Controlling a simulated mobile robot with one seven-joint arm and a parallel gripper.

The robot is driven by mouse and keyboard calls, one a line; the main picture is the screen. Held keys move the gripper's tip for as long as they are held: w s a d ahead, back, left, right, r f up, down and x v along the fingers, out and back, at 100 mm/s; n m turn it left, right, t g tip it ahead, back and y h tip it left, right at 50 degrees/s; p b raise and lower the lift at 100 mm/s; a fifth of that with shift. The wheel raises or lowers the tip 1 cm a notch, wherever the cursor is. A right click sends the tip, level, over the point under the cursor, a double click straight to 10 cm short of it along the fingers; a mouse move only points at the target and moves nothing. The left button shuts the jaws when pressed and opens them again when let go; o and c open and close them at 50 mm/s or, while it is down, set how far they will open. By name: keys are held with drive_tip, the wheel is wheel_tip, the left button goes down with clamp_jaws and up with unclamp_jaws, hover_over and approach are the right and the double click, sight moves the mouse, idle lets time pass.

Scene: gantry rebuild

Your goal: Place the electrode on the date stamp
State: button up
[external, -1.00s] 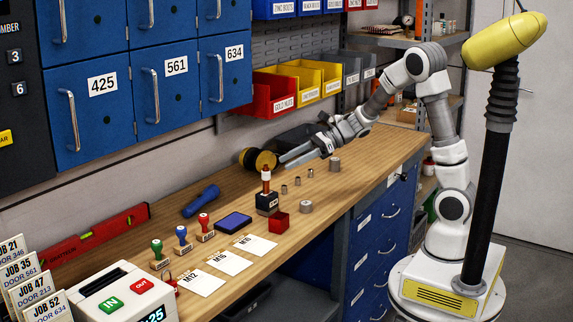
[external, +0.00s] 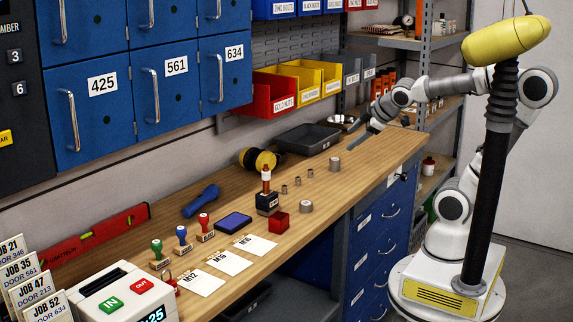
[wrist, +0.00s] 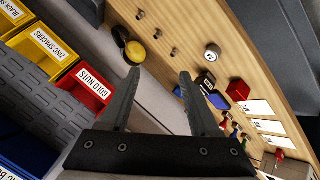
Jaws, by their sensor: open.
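The date stamp (external: 267,204), a dark block, stands on the wooden bench. An upright orange-brown and white piece (external: 266,179) rises from its top. It may be the electrode, but I cannot tell it surely from a stamp handle. The dark stamp (wrist: 206,79) also shows in the wrist view, right of my fingers. My gripper (external: 358,138) is over the far end of the bench, well apart from the stamp. In the wrist view its two fingers (wrist: 160,74) are spread with nothing between them.
Several metal cylinders stand near a red box (external: 278,221). A blue ink pad (external: 234,222), handled stamps and white cards (external: 254,245) lie nearer. Yellow-and-black earmuffs (external: 258,160) and a grey tray (external: 306,139) are near the wall. Bench wood between cylinders and front edge is clear.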

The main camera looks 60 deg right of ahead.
drive_tip(key=s+a+f+m+g+y, duration=0.2)
drive_tip(key=s+a+m, duration=0.3)
drive_tip(key=s, duration=0.5)
drive_tip(key=shift+s+a+f+m+g, duration=0.35)
drive_tip(key=shift+f+m+g, duration=0.3)
drive_tip(key=shift+m, duration=0.45)
